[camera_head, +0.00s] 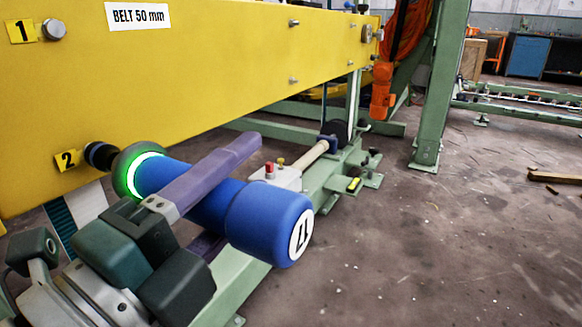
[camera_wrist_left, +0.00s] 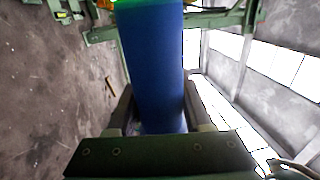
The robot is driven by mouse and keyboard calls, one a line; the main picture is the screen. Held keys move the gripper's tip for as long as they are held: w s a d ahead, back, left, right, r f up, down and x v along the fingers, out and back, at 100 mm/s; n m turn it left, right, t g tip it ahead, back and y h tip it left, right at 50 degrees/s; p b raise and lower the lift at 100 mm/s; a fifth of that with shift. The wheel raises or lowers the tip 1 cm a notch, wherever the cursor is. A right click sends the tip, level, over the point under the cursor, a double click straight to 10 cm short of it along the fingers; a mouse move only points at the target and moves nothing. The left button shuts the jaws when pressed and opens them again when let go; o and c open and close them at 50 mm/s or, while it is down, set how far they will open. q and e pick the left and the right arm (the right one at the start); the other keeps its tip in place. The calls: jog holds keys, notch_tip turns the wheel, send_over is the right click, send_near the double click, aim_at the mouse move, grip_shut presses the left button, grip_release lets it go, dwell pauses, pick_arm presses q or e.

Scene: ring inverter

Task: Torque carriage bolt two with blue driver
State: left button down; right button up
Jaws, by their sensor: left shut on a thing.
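The blue driver (camera_head: 265,222) has a fat rounded end with a white badge, and a ring (camera_head: 133,175) glowing green near its front. My left gripper (camera_head: 215,190) is shut around its body, one purple finger across the top. The driver's dark nose (camera_head: 101,155) meets the yellow carriage beam (camera_head: 190,75) beside label "2" (camera_head: 67,160). Bolt two's head is hidden there; I cannot tell how well the nose is seated. Bolt one (camera_head: 54,29) shows bare by label "1" (camera_head: 22,31). In the left wrist view the blue driver (camera_wrist_left: 152,60) stands between both fingers. My right gripper is not in view.
Below the beam are green frame rails (camera_head: 235,283) and a pale box (camera_head: 277,177) with red and yellow buttons. A green post (camera_head: 434,95) and an orange fitting (camera_head: 382,90) stand farther back. The concrete floor at right is mostly open, with a wooden piece (camera_head: 555,177).

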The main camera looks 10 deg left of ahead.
pick_arm(q)
jog(key=shift+w+a, duration=0.25)
jog(key=shift+a, duration=0.4)
jog(key=shift+w+a, duration=0.2)
jog(key=shift+a, duration=0.4)
dwell(2.2)
dwell(0.4)
jog(key=shift+s+d+r, duration=0.1)
jog(key=shift+s+d, duration=0.2)
jog(key=shift+d, duration=0.45)
jog(key=shift+s+d, duration=0.25)
jog(key=shift+d, duration=0.55)
jog(key=shift+s+d+r, duration=0.1)
jog(key=shift+s+d, duration=0.2)
jog(key=shift+d, duration=0.45)
